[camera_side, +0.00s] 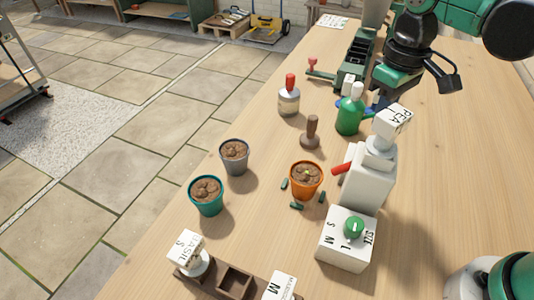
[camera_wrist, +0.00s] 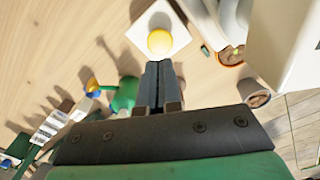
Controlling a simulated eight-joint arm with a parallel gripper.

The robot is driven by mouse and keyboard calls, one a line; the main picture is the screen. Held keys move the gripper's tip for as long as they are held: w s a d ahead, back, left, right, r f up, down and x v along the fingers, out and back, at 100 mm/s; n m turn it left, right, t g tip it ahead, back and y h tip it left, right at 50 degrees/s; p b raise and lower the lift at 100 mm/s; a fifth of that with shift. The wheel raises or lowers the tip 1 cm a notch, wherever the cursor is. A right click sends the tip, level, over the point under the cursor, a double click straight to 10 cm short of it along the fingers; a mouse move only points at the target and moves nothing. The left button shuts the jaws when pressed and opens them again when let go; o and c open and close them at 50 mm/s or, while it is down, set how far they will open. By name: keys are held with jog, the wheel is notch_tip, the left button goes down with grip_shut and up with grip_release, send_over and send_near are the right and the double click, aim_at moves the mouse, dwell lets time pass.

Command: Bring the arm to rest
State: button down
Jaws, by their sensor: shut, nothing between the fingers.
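My gripper (camera_wrist: 160,70) shows in the wrist view with its two dark fingers pressed together and nothing between them. In the side view my wrist hangs over the right part of the table, behind the green bottle (camera_side: 349,115) and the white dispenser (camera_side: 367,178); the fingertips are hard to make out there. In the wrist view a white square piece with a yellow ball (camera_wrist: 160,41) lies just beyond the fingertips; I cannot tell whether they touch. The green bottle also shows left of the fingers in the wrist view (camera_wrist: 123,95).
An orange pot (camera_side: 306,180), a grey pot (camera_side: 234,156) and a teal pot (camera_side: 206,196) hold soil. A stamp (camera_side: 311,133), a red-capped jar (camera_side: 289,98), a white dial box (camera_side: 345,240) and a wooden tray (camera_side: 233,281) stand on the table. Bare wood lies at right.

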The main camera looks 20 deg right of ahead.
jog(key=shift+r, duration=0.85)
jog(key=shift+s+d+t, duration=0.25)
jog(key=shift+t, duration=0.15)
jog(key=d+m+t, duration=0.1)
jog(key=t, duration=0.1)
jog(key=s+d+m+t, duration=0.1)
jog(key=t, duration=0.1)
jog(key=s+d+f+m+t, duration=0.1)
jog(key=t, duration=0.1)
jog(key=shift+s+d, duration=0.2)
jog(key=shift+s, duration=0.05)
